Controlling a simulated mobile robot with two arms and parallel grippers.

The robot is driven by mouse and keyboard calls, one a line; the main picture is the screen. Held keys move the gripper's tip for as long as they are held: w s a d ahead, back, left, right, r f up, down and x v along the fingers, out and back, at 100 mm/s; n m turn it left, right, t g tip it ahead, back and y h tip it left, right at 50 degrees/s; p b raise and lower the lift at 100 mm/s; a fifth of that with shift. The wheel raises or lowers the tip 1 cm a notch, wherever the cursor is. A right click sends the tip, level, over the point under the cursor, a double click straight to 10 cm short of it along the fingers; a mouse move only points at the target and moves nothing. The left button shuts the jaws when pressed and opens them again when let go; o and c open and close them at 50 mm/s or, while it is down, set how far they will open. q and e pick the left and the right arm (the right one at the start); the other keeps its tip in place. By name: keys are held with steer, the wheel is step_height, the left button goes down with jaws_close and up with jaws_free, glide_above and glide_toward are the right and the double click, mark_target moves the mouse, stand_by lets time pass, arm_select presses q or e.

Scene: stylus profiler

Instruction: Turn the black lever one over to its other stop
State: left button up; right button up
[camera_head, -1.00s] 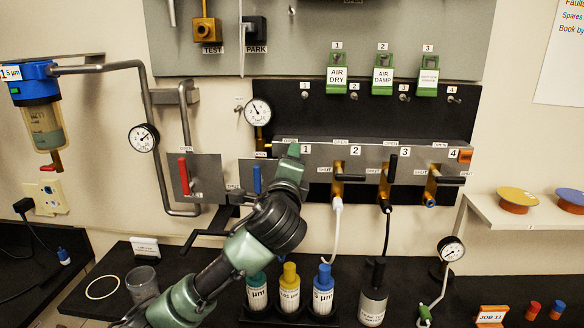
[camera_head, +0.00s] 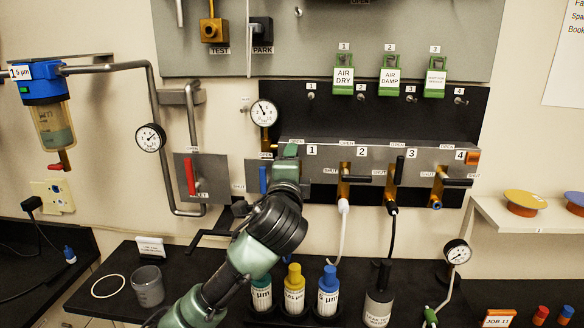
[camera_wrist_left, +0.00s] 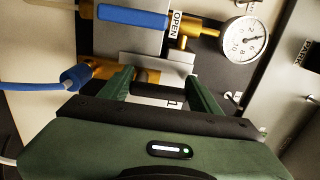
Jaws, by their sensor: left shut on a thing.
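The valve panel (camera_head: 330,160) carries a row of levers numbered 1 to 4. My left gripper (camera_head: 291,150) is at station 1, over the place of black lever one, and hides that lever in the head view. In the left wrist view my gripper (camera_wrist_left: 160,88) has its fingers on either side of the spot below a brass valve body (camera_wrist_left: 146,73). Black lever two (camera_head: 357,179) lies sideways to the right, lever three (camera_head: 399,168) stands upright, and lever four (camera_head: 459,182) lies sideways. My right gripper is not in view.
A blue lever (camera_head: 263,180) sits just left of my gripper and also shows in the left wrist view (camera_wrist_left: 133,17). A gauge (camera_head: 263,112) is above. Capped bottles (camera_head: 293,299) stand on the black bench below. A red lever (camera_head: 190,176) is further left.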

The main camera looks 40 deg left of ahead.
arm_select(q)
steer(key=o, duration=1.4)
steer(key=b+v, duration=0.2)
steer(key=v, duration=0.5)
steer(key=shift+s, duration=0.4)
steer(key=shift+d, duration=0.15)
steer(key=shift+f, duration=0.1)
